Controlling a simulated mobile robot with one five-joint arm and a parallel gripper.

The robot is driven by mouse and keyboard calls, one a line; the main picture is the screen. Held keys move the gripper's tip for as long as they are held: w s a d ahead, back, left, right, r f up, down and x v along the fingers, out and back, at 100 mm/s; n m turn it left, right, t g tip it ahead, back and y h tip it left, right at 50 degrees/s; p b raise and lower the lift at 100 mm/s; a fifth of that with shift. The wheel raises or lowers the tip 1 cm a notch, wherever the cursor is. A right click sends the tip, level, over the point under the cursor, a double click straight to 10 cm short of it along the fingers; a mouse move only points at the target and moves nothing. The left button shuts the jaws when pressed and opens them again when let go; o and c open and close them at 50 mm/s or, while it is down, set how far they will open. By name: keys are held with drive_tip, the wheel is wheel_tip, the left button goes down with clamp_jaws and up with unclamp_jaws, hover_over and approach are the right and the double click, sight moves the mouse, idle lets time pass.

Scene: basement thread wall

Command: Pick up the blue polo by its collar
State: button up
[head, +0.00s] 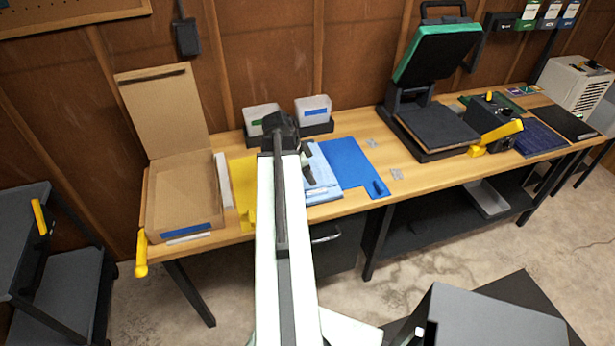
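A flat blue cloth (350,163), which looks like the blue polo, lies on the wooden workbench (420,175), right of my arm. A small darker blue piece (378,188) sits at its front right corner. I cannot make out a collar. A light blue folded cloth (326,177) lies against its left side, partly behind my arm. My gripper (308,172) appears as a small dark shape above the light blue cloth, left of the blue cloth. Its fingers are too small and dark to tell open from shut.
A yellow cloth (243,187) and an open cardboard box (184,200) are to the left. Two white bins (313,108) stand behind. A heat press with a green upper plate (437,52) stands right.

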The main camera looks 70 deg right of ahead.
sight(316, 191)
drive_tip(key=b+x, duration=0.7)
drive_tip(key=x, duration=0.1)
drive_tip(key=shift+w+a+f+b, duration=0.2)
drive_tip(key=shift+w+a+b, duration=0.1)
drive_tip(key=shift+a+b, duration=0.1)
drive_tip(key=shift+r, duration=0.15)
clamp_jaws()
idle(0.9)
